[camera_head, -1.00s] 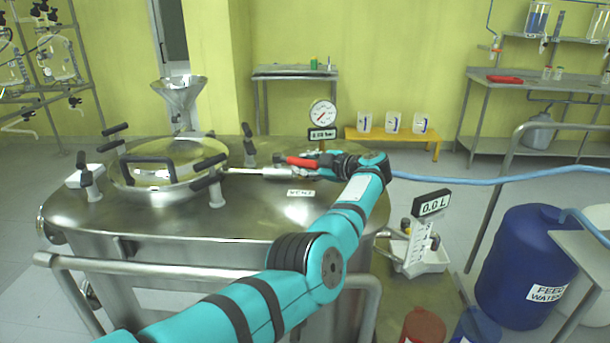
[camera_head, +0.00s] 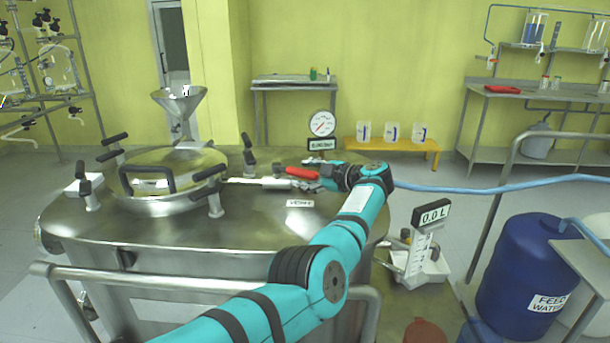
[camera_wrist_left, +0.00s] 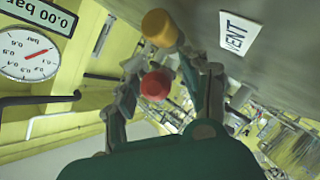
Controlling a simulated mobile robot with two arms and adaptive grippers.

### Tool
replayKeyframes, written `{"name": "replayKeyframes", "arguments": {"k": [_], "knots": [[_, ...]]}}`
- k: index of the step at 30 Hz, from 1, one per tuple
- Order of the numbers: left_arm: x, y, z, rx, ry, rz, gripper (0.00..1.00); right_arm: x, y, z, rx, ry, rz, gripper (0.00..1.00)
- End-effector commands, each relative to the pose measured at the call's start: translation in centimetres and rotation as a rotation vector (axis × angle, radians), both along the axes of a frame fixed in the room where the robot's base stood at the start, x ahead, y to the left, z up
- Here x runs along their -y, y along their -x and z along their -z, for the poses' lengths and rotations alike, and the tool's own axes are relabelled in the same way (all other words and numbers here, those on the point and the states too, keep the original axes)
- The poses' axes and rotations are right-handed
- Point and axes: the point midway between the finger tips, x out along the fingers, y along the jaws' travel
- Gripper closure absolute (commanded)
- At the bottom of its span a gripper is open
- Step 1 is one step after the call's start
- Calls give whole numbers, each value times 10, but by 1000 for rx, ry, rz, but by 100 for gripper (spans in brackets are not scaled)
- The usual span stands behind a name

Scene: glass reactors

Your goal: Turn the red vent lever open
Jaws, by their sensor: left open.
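The red vent lever (camera_head: 301,173) lies on the lid of the steel vessel, behind the white VENT label (camera_head: 300,204). My left gripper (camera_head: 308,182) reaches it from the right, and its fingers are partly hidden at this size. In the left wrist view, the lever's rounded red end (camera_wrist_left: 155,85) shows between the two spread fingers of my left gripper (camera_wrist_left: 165,80). No firm hold on it shows, and I cannot tell whether a finger touches it. A yellow knob-like part (camera_wrist_left: 160,28) is just beyond, beside the VENT label (camera_wrist_left: 239,33). My right gripper is not in view.
A pressure gauge (camera_head: 322,124) stands behind the lever. A round hatch (camera_head: 165,172) with black-handled clamps is left on the vessel lid (camera_head: 250,240). A rail (camera_head: 150,283) runs along the vessel's front. A blue drum (camera_head: 520,260) stands at the right.

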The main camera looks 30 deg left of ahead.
Motion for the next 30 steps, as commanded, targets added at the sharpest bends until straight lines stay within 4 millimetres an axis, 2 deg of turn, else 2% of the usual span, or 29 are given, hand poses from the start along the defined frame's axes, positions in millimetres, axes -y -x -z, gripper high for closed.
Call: {"name": "replayKeyframes", "arguments": {"k": [9, 15, 21, 29, 30], "knots": [[61, 13, -17, 2, 3, 4, 53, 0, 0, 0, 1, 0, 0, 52], [93, 20, -26, 0, 3, 1, 53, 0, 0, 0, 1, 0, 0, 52], [106, 23, -30, 0, 1, 1, 53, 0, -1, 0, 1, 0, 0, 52], [107, 24, -31, 0, 1, -1, 53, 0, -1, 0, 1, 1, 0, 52], [107, 24, -31, 0, 1, -1, 57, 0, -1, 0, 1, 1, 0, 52]]}}
